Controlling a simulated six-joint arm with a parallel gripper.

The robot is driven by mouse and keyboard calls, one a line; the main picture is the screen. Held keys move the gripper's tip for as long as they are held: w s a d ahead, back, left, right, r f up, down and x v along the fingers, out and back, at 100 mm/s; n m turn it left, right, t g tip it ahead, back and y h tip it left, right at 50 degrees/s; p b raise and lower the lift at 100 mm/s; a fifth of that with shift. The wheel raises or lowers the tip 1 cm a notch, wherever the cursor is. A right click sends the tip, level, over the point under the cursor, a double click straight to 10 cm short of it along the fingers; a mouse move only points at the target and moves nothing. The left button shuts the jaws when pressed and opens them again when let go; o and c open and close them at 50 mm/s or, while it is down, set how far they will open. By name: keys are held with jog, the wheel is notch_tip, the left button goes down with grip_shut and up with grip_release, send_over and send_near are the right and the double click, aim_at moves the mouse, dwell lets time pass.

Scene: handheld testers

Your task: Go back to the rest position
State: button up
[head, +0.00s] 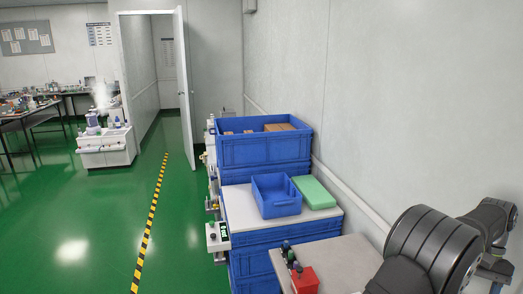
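My own dark grey arm links (440,245) fill the lower right corner of the head view, in front of the white wall. They are bulky, rounded joints, partly cut off by the picture's edges. I see no gripper fingers anywhere in this view, so I cannot see what the gripper holds, if anything.
A grey-beige tabletop (335,256) lies by the arm with a red box (305,281) at its front left. Beyond it, a white surface (240,207) bears a small blue bin (277,208) and a green block (313,193). A large blue crate (262,150) stands farther back.

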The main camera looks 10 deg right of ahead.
jog(key=x, duration=1.5)
jog(key=shift+f, duration=0.3)
jog(key=v, duration=1.8)
jog(key=x, duration=1.8)
jog(key=shift+s+a+f, duration=0.1)
jog(key=shift+a+n+g+h, duration=0.1)
jog(key=shift+n+g+h, duration=0.2)
jog(key=shift+n, duration=0.8)
jog(key=n+h, duration=0.1)
jog(key=n, duration=0.2)
jog(key=shift+a+g, duration=0.1)
jog(key=shift+g, duration=0.2)
jog(key=n+h, duration=0.1)
jog(key=n, duration=0.1)
jog(key=n+h, duration=0.1)
jog(key=n, duration=0.1)
jog(key=shift+a+n, duration=0.2)
jog(key=shift+n, duration=0.1)
jog(key=shift+w+r+n+h, duration=0.1)
jog(key=shift+r+n+h, duration=0.1)
jog(key=shift+n, duration=0.4)
jog(key=shift+w+r+n+h, duration=0.1)
jog(key=shift+w+n+h, duration=0.1)
jog(key=shift+n, duration=0.4)
jog(key=shift+w+a+r, duration=0.1)
jog(key=shift+w+r, duration=0.05)
jog(key=shift+r, duration=0.35)
